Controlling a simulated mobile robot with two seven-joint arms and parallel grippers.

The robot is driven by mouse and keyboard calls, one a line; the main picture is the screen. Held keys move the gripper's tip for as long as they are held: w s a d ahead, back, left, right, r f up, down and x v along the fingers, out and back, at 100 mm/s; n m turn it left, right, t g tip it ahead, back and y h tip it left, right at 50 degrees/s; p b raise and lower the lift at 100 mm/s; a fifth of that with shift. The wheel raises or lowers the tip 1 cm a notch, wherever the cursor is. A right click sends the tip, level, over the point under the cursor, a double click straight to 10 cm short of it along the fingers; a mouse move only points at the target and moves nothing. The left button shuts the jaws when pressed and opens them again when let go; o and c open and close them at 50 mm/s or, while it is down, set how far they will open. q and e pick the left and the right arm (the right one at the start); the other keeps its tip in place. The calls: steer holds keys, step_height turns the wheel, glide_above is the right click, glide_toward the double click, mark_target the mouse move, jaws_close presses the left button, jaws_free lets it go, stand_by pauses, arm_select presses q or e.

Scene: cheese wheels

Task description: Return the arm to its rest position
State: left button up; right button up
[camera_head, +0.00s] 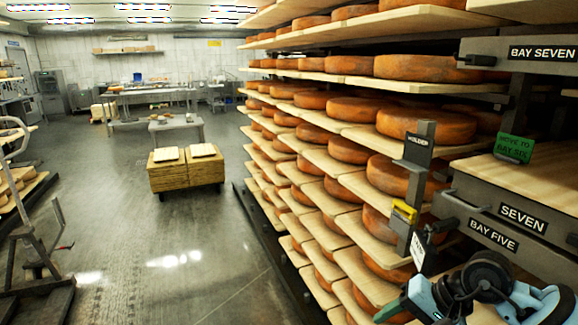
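My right arm comes in at the bottom right corner, with pale blue and black links. Its gripper (392,309) is low in the picture beside the front of the cheese rack, left of the arm links. The fingers are small and partly cut off, so I cannot tell whether they are open or shut. I see nothing clearly held in it. My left arm and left gripper are not in view.
The tall rack (343,217) of cheese wheels (427,123) fills the right side. A post labelled HOLDER (418,150) carries a yellow item (403,212) and white tag (418,250). A green card (514,148) stands at right. The floor (150,240) at left centre is clear.

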steer(key=s+a+m+t+y, duration=0.2)
steer(key=s+a+m+y, duration=0.3)
steer(key=m, duration=0.5)
steer(key=s+a+m+t+y, duration=0.2)
steer(key=s+a+m+y, duration=0.2)
steer(key=a+m+y, duration=0.5)
steer(key=s+d+f+m+t+h, duration=0.1)
steer(key=d+f+m+t+h, duration=0.25)
steer(key=m, duration=0.65)
steer(key=s+d+f+m+t+h+p, duration=0.1)
steer(key=d+f+m+t+h, duration=0.25)
steer(key=m, duration=0.55)
steer(key=s+d+f+m+t+h, duration=0.15)
steer(key=f+m+h, duration=0.35)
steer(key=m, duration=0.5)
steer(key=s+d+f+m+g+h, duration=0.2)
steer(key=s+f+m+g+h, duration=0.1)
steer(key=s+f+m, duration=0.5)
steer(key=s+d+f+m+g+h, duration=0.3)
steer(key=s+f+m, duration=0.5)
steer(key=s, duration=0.3)
steer(key=shift+s+f+m+h, duration=0.15)
steer(key=shift+s+m+h, duration=0.15)
steer(key=shift+m, duration=0.3)
